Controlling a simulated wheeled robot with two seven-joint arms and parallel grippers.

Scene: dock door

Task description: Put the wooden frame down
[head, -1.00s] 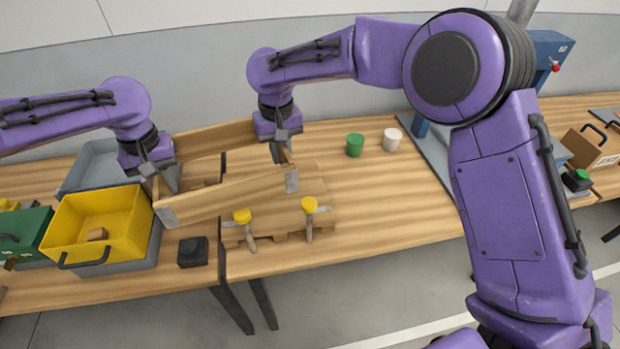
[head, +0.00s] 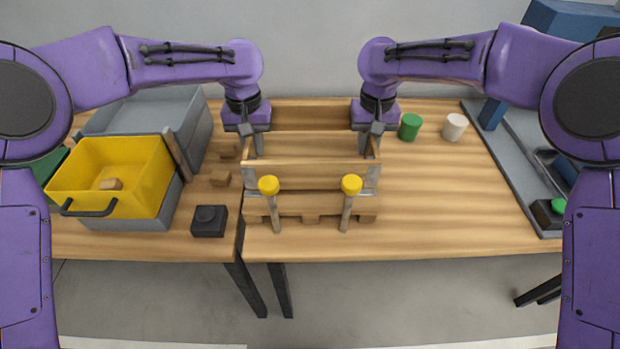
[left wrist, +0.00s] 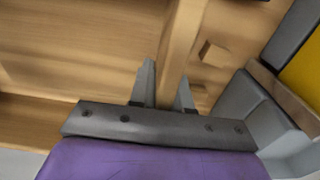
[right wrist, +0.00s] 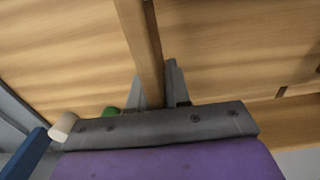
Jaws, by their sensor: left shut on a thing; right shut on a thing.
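The wooden frame (head: 310,171) has long boards at front and back and grey metal plates at its corners. My left gripper (head: 257,150) is shut on its left side, and my right gripper (head: 371,150) is shut on its right side. The gripped boards also show between the fingers in the left wrist view (left wrist: 186,42) and the right wrist view (right wrist: 141,42). The frame lies over a low wooden base (head: 312,207) with two yellow-knobbed clamps (head: 269,187) (head: 351,186) at its front. I cannot tell whether the frame touches the base.
A yellow bin (head: 140,165) stands on the left with a grey bin (head: 190,112) behind it. A black box (head: 209,221) sits near the front edge. Green (head: 410,127) and white (head: 455,127) cups stand right of the frame. The table front right of the base is clear.

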